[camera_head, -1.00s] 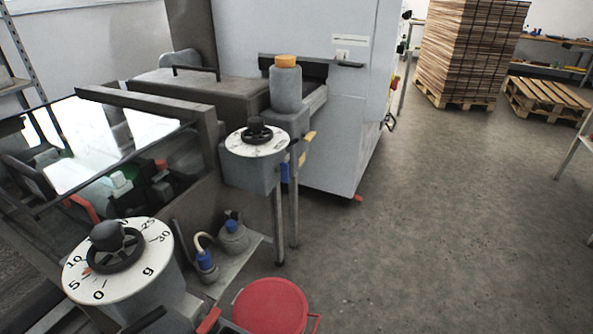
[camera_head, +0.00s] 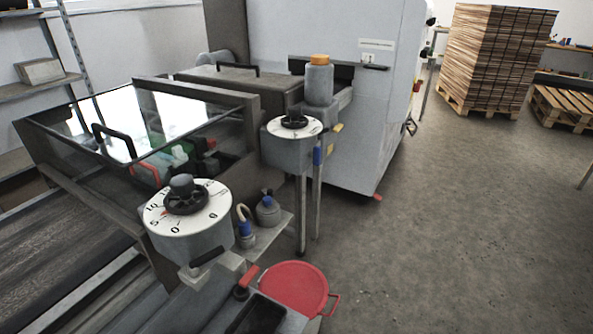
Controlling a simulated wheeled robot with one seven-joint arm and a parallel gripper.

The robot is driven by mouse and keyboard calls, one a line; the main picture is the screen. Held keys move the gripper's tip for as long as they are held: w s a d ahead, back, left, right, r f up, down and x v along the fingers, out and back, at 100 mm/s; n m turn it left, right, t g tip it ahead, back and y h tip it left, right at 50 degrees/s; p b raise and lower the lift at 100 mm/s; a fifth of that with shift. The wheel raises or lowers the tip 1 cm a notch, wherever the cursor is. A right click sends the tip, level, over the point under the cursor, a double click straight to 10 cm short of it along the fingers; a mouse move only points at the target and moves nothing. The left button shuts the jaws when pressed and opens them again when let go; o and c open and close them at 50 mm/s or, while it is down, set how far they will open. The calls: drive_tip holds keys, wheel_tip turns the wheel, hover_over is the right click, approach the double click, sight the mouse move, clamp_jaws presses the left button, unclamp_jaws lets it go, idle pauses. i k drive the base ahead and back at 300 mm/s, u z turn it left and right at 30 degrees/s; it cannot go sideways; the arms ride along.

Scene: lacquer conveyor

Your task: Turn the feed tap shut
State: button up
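No part is marked as the feed tap, and I cannot tell which fitting it is. A red handle (camera_head: 249,276) sits low beneath the near dial (camera_head: 215,215), next to a grey block. A blue handle (camera_head: 317,156) hangs under the far dial (camera_head: 277,133), and a small yellow one (camera_head: 335,128) is beside it. Both dials have white faces with black hand knobs; the near one carries numbers. My gripper is not in view.
A red round lidded bucket (camera_head: 293,290) stands on the floor at the bottom centre. Small bottles (camera_head: 267,210) stand on a shelf beside the near dial. A glass-topped conveyor hood (camera_head: 135,120) is at left. The floor at right (camera_head: 450,220) is clear up to stacked pallets (camera_head: 490,60).

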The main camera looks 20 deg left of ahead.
sight(316, 154)
drive_tip(key=k, duration=0.95)
drive_tip(key=u, duration=0.55)
drive_tip(key=i, duration=1)
drive_tip(key=u, duration=0.05)
drive_tip(key=k, duration=0.5)
drive_tip(key=z, duration=0.4)
drive_tip(key=i, duration=0.85)
drive_tip(key=u, duration=0.05)
